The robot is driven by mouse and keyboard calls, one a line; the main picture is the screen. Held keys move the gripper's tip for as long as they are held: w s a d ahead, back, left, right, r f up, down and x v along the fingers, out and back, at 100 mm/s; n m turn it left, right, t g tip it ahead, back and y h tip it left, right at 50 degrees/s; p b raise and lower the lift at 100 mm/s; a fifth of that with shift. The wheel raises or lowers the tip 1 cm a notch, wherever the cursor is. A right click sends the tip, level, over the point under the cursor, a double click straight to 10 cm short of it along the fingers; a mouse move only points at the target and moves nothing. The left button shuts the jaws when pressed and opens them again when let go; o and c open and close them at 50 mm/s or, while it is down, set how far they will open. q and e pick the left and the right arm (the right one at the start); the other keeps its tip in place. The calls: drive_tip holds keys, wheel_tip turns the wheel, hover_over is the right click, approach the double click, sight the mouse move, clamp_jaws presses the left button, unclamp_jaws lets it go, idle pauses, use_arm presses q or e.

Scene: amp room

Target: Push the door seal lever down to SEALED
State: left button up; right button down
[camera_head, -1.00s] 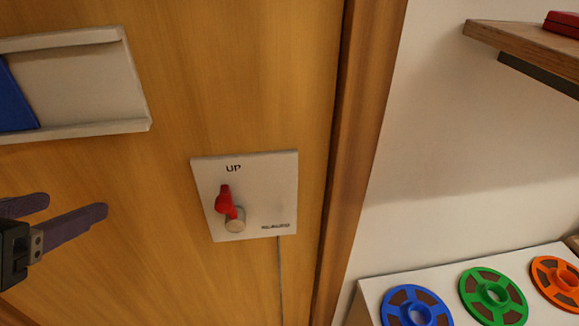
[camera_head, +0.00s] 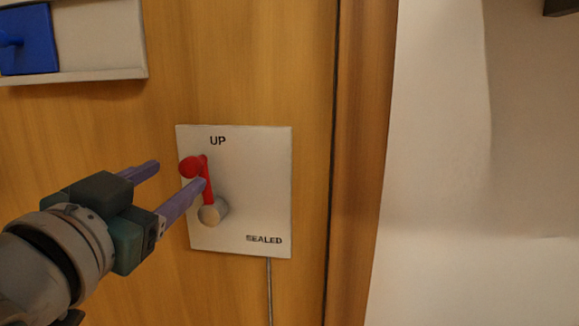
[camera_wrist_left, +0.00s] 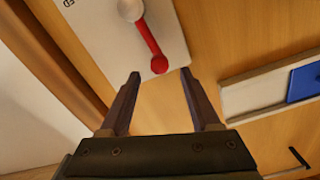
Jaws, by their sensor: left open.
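The red door seal lever (camera_head: 207,181) sits on a pale plate (camera_head: 256,190) on the wooden door. It points up toward the label UP from a round grey pivot (camera_head: 213,211), with SEALED printed at the plate's lower right. My left gripper (camera_head: 181,175) is open, its two purple-grey fingers reaching toward the lever's knob from the left. In the left wrist view the red lever (camera_wrist_left: 150,42) has its knob just beyond and between the open fingertips (camera_wrist_left: 160,76). Nothing is held. I cannot tell if a finger touches it. My right gripper is not in view.
A pale frame with a blue sliding panel (camera_head: 28,40) is at the upper left of the door. The door's wooden edge trim (camera_head: 358,170) stands right of the plate, with white wall beyond. A cable (camera_head: 269,290) hangs below the plate.

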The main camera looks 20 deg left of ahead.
sight(186, 170)
use_arm(q)
drive_tip(key=x, duration=0.7)
drive_tip(key=shift+s, duration=0.1)
clamp_jaws()
idle(0.3)
idle(0.9)
